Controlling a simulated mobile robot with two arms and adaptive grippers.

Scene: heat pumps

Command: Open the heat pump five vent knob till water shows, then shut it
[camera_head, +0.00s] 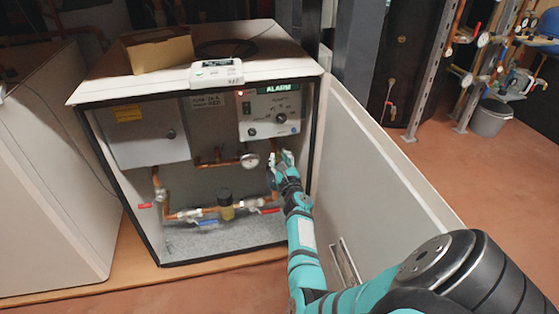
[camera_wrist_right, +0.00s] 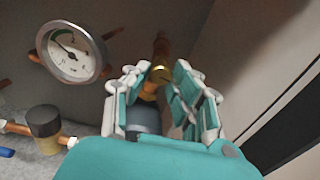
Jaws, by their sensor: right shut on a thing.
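The open heat pump cabinet (camera_head: 92,150) stands in the middle of the head view, with its pipes and controls exposed. My right gripper (camera_head: 281,165) reaches into its right side, beside the pressure gauge (camera_head: 249,160). The fingers partly hide the knob. No water shows around it. The knob cannot be made out in the head view. My left gripper is not in view.
An ALARM panel (camera_head: 270,112) with a red light sits above my gripper. Red- and blue-handled valves and a brass fitting (camera_head: 226,205) lie along the lower pipe. A pale side panel (camera_head: 375,165) stands close at the right. A cardboard box (camera_head: 158,50) rests on top.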

